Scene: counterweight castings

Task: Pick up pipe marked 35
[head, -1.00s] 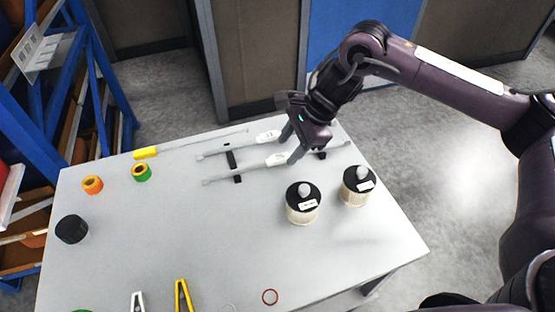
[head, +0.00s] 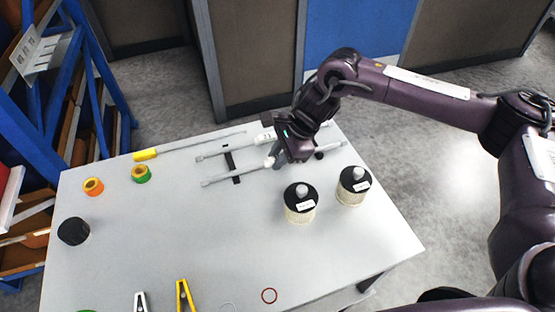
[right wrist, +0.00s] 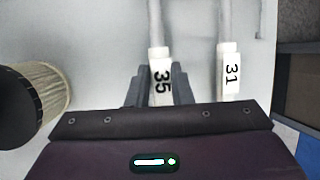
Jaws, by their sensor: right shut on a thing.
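The pipe marked 35 (head: 254,168) is the nearer of two thin grey pipes lying side by side across black supports. Its white label (right wrist: 160,74) shows the number in the right wrist view. My right gripper (head: 275,161) is down at this pipe, shut on it at the label, with one finger on each side in the right wrist view (right wrist: 160,88). The pipe marked 31 (right wrist: 230,72) lies just beyond, apart from the fingers; it also shows in the head view (head: 215,154). My left gripper is not in view.
Two black-topped filter canisters (head: 299,204) (head: 352,187) stand close in front of the pipes. A yellow-handled rod (head: 146,155), orange and green rolls (head: 93,187) (head: 141,174), a black round thing (head: 73,231) and clamps (head: 184,296) are elsewhere. The table's middle is clear.

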